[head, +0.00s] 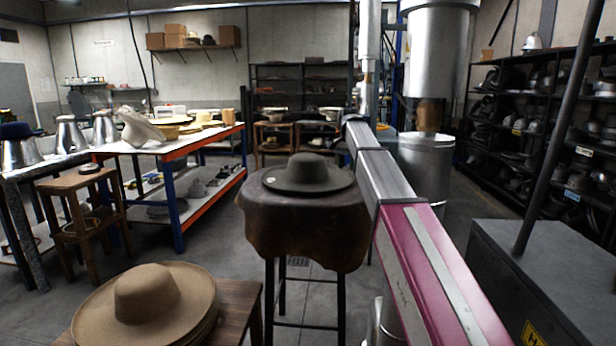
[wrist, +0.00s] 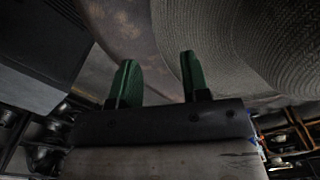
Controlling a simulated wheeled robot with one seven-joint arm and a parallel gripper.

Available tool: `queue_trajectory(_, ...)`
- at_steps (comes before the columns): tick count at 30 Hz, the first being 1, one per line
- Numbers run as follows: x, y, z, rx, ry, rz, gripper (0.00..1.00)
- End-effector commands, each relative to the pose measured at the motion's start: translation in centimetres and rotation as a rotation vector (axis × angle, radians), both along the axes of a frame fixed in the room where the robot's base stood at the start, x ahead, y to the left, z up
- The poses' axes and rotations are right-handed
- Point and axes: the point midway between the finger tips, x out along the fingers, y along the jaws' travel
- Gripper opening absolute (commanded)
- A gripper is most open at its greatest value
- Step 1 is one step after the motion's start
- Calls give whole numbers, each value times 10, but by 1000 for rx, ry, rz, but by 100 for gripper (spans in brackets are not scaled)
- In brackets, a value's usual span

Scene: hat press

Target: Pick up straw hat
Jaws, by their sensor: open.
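A dark grey wide-brimmed hat (head: 309,174) lies crown up on a round stool with a brown leather-like cover (head: 300,225) in the head view. A tan wide-brimmed hat (head: 148,295) rests at the lower left. In the wrist view, a woven hat with ringed straw texture (wrist: 245,50) fills the upper right, beside a mottled brown surface (wrist: 130,30); it appears to be the hat on the stool. My gripper (wrist: 158,75) is open, its two green fingers apart with nothing clearly between them. The right finger is close to the brim; contact cannot be told. I cannot make out the gripper in the head view.
The tan hat is on a small wooden table (head: 238,300). A workbench (head: 205,138) and wooden stool (head: 75,182) stand left. A metal cylinder (head: 426,165) stands behind. Floor is open left of the covered stool.

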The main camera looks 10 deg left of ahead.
Motion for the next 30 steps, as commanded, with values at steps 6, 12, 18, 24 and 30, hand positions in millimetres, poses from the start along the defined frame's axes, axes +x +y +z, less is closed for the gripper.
queue_trajectory(6, 0, -1, -19, 0, 0, -1, 43)
queue_trajectory(12, 1, -4, -40, 0, 1, -1, 43)
queue_trajectory(18, 1, -5, -66, 0, 1, -1, 43)
queue_trajectory(24, 2, -5, -69, 0, 0, -1, 43)
queue_trajectory(30, 2, -5, -68, 0, 0, -1, 0)
